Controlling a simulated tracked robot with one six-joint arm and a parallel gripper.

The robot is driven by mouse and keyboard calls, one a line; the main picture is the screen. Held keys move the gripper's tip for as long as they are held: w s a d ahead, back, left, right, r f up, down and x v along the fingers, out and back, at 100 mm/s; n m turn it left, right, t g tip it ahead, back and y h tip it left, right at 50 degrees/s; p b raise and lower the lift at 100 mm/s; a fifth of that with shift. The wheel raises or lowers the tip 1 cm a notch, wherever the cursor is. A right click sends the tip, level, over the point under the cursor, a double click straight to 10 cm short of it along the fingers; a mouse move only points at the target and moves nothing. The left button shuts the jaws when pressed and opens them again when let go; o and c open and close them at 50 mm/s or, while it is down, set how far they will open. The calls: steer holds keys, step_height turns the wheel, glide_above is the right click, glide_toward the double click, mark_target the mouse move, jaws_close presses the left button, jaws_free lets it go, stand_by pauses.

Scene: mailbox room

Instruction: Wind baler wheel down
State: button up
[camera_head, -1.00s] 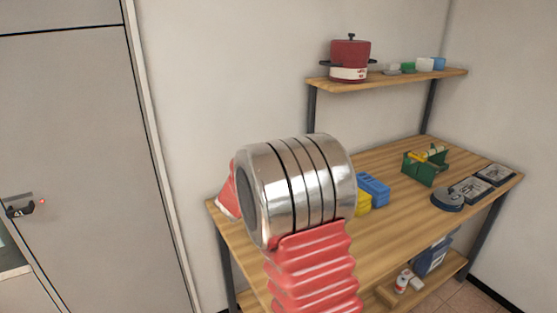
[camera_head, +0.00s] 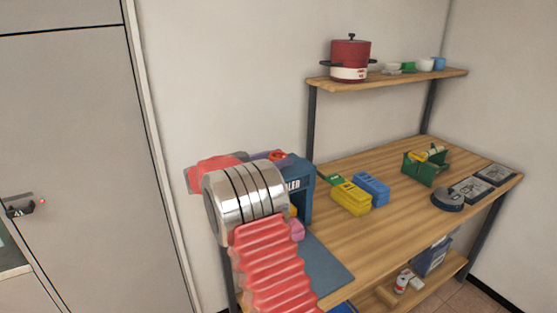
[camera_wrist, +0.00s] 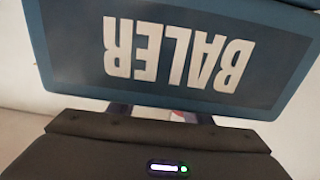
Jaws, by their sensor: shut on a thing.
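The blue baler (camera_head: 297,190) stands at the left end of the wooden table, partly hidden behind my arm. Its BALER lettering fills the wrist view (camera_wrist: 180,55), upside down. A red round part (camera_head: 278,156), which looks like its wheel, shows at the baler's top. My gripper (camera_wrist: 160,114) is right by the lettered face in the wrist view, its fingers mostly hidden by its dark body. A small reddish bit shows between them, and the gripper is shut on what appears to be the wheel. The head view does not show the fingers clearly.
A yellow box (camera_head: 351,198) and a blue box (camera_head: 372,188) stand right of the baler. A green holder (camera_head: 425,168) and a dark round object (camera_head: 447,199) are further right. A red pot (camera_head: 350,60) sits on the shelf. The table's front middle is clear.

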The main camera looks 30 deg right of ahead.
steer(key=shift+r+m+g+y, duration=0.1)
steer(key=shift+m+g+y, duration=0.2)
steer(key=shift+m+g, duration=0.8)
steer(key=shift+m+g+y, duration=0.3)
steer(key=shift+m+g, duration=0.3)
steer(key=shift+g, duration=0.9)
steer(key=shift+r+m+g+y, duration=0.15)
steer(key=shift+m+g+y, duration=0.25)
steer(key=shift+m+g, duration=0.4)
steer(key=o, duration=1.1)
steer(key=shift+c, duration=0.2)
steer(key=shift+f, duration=0.2)
steer(key=shift+v, duration=3.75)
steer(key=shift+f, duration=0.1)
